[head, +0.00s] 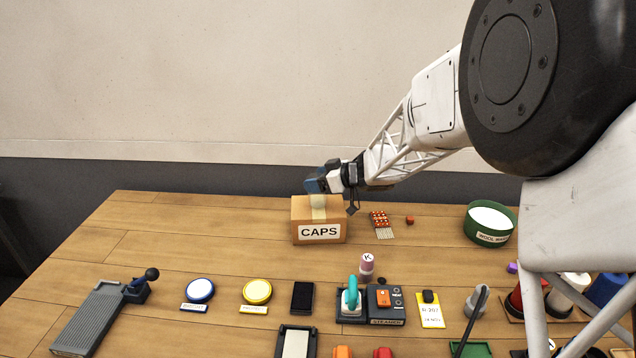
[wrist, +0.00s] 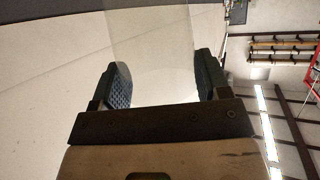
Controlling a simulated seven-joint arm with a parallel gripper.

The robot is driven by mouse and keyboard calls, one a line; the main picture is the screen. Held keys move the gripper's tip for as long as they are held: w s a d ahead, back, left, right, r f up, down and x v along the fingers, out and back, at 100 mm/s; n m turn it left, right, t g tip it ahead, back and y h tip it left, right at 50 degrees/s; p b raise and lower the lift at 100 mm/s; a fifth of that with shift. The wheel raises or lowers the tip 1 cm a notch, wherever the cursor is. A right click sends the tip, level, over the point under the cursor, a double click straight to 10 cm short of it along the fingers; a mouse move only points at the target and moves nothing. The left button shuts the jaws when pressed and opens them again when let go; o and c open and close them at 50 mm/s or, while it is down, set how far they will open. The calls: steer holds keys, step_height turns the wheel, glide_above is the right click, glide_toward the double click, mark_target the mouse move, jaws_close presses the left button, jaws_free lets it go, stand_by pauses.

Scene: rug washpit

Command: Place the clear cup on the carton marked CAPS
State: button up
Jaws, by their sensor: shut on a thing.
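The carton marked CAPS (head: 319,233) is a brown box with a white label and a pale tape strip, standing toward the back of the wooden table. My gripper (head: 316,186) is just above the carton's top in the head view. The clear cup (head: 318,202) shows as a pale, see-through shape under the fingers, at the carton's top. In the wrist view the two fingers of my gripper (wrist: 160,82) stand apart with the clear cup (wrist: 155,45) faintly visible between them. My gripper is shut on the cup. I cannot tell whether the cup's base touches the carton.
To the carton's right are a red-dotted card (head: 380,220), a small red block (head: 409,220) and a green WOOL WASH bowl (head: 489,237). In front are blue (head: 200,290) and yellow (head: 257,291) round pads, a black tray (head: 302,297) and a steamer unit (head: 385,304). The table left of the carton is clear.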

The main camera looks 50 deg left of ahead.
steer(key=shift+f, duration=0.45)
steer(key=shift+f, duration=0.2)
steer(key=o, duration=0.9)
steer(key=shift+r, duration=0.2)
steer(key=v, duration=1.2)
steer(key=shift+w, duration=0.1)
